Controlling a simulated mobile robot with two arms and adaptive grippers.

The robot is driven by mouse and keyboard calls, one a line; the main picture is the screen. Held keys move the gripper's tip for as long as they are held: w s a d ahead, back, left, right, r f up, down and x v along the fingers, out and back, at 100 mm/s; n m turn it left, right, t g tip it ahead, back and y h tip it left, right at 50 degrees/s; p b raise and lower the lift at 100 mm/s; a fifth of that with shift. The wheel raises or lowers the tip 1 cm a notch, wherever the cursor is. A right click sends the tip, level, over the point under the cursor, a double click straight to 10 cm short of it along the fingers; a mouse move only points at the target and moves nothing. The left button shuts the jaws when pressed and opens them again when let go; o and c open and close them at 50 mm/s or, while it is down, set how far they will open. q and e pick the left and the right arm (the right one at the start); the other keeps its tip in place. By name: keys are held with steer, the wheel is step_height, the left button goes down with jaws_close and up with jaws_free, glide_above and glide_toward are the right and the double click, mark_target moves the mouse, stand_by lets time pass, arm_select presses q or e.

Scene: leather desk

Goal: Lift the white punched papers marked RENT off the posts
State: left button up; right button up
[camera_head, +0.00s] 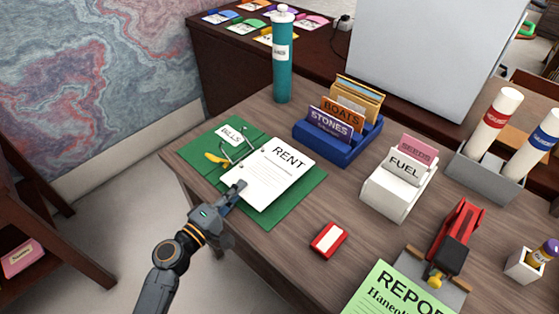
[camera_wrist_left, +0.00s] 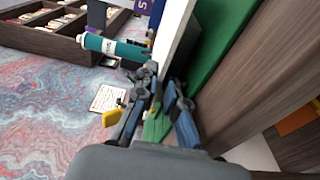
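The white punched papers marked RENT (camera_head: 272,180) lie tilted over an open green folder (camera_head: 312,191). The thin metal posts (camera_head: 238,153) show at their upper left edge. I cannot tell whether the punched holes are still around the posts. My left gripper (camera_head: 239,186) is at the papers' left edge. In the left wrist view, the white papers (camera_wrist_left: 174,35) run edge-on down between the fingertips of my left gripper (camera_wrist_left: 161,82), which look closed on them. The folder's green cover (camera_wrist_left: 222,42) lies to the right, with a dark gap beside the papers. My right gripper is out of view.
A white BILLS sheet (camera_head: 230,134) and a yellow lever (camera_head: 214,159) are on the folder's left side. A teal bottle (camera_head: 282,68) and blue card holder (camera_head: 350,143) stand behind. A red-and-white block (camera_head: 329,239) lies in front. Some desk right of the folder is clear.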

arm_select(q)
steer(key=shift+s+a+r, duration=0.1)
steer(key=shift+s, duration=0.05)
jaws_close()
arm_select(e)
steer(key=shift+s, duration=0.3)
arm_select(q)
steer(key=shift+r, duration=0.15)
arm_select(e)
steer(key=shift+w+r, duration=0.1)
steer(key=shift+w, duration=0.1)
